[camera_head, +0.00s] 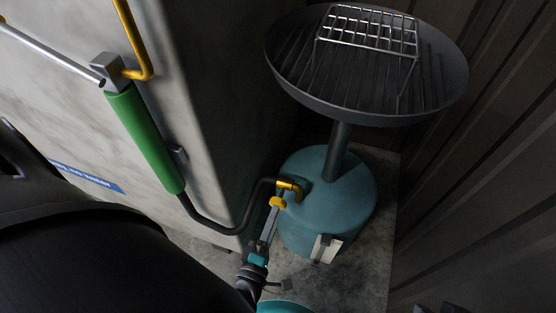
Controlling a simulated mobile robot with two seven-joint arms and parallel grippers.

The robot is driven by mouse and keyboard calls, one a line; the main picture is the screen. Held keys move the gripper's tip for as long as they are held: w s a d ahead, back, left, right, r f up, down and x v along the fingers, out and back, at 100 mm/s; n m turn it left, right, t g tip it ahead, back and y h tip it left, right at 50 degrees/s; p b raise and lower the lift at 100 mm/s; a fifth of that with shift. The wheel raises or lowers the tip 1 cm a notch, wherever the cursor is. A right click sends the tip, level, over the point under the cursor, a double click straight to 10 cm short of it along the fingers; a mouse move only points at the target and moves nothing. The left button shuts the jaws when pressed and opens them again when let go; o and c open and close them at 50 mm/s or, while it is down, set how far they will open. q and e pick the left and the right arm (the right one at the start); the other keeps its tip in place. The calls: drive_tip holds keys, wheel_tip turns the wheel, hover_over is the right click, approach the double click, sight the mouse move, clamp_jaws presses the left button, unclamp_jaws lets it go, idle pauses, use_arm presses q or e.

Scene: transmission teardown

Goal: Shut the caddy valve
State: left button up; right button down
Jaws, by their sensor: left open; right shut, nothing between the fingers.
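The caddy's rounded teal tank (315,222) stands on the floor at the centre right. A yellow valve fitting (290,186) sits on the tank's left side, where a dark hose (222,229) meets it. My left gripper (276,206) reaches up from the bottom centre, its tips by a small yellow part just below the fitting. I see the fingers nearly edge-on, so the gap between them is hard to see. Whether they touch the yellow part I cannot tell. My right gripper cannot be made out; only unclear dark shapes show at the bottom right edge.
A post rises from the tank to a wide dark basin (290,85) with a wire rack (368,33). A green cylinder (145,142) and yellow pipe (131,38) are beside the pale wall block (212,120) at left. A dark ribbed wall (480,190) closes the right side.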

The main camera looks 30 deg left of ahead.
use_arm(q)
drive_tip(key=v, duration=1)
use_arm(e)
drive_tip(key=shift+w+f, duration=0.15)
drive_tip(key=shift+f, duration=0.5)
